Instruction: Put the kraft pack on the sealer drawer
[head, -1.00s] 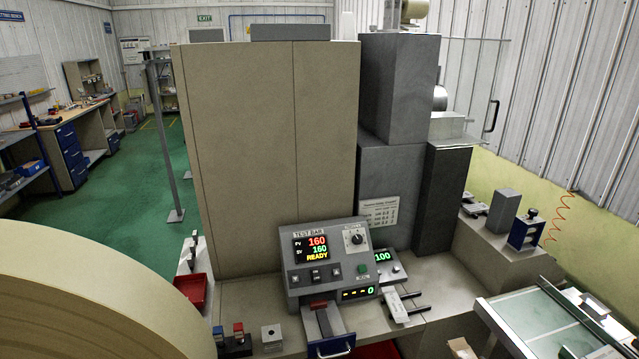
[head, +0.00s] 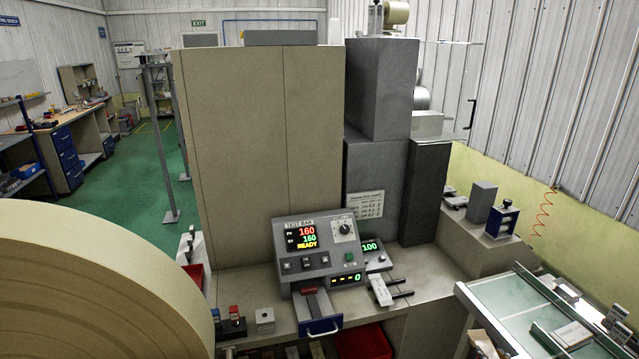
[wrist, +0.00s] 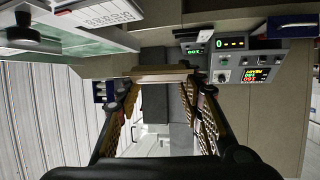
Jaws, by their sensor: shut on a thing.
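In the wrist view my gripper (wrist: 160,84) is shut on a tan, flat thing, which looks like the kraft pack (wrist: 160,72); it shows edge-on between the fingertips. In the head view neither my gripper nor the held pack shows. The sealer (head: 316,255) is a grey box with a lit panel reading 160 and READY. Its drawer (head: 319,327), with a blue front and handle, stands pulled out below the panel. The blue drawer front also shows at the top right of the wrist view (wrist: 291,27). The held pack is apart from the drawer.
A large beige roll (head: 80,285) fills the lower left of the head view. Small blocks (head: 231,325) stand left of the drawer. A scale display (head: 372,248) stands to its right. A glass-topped table (head: 510,295) is at the lower right, with tall cabinets (head: 245,150) behind.

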